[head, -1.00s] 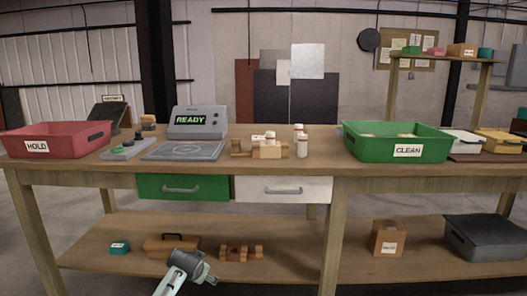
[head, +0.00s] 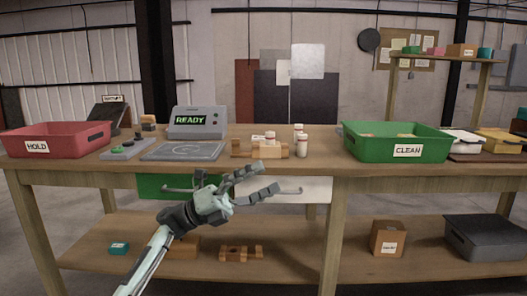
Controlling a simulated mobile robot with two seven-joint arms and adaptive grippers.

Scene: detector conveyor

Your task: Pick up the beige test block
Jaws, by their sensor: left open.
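A beige block (head: 270,150) sits at a wooden holder (head: 241,149) on the middle of the table, with a small white-and-red item on top. Whether it is the test block I cannot tell for sure. My left gripper (head: 265,180) is open and empty, in front of the table's front edge. Its fingers point right, below and nearer than the block, and do not touch it. My right gripper is out of view.
White bottles (head: 302,147) stand just right of the block. A detector reading READY (head: 198,122) and its grey plate (head: 184,151) are to the left. A red HOLD bin (head: 55,140) and a green CLEAN bin (head: 396,142) flank them. Drawers (head: 318,188) lie behind my gripper.

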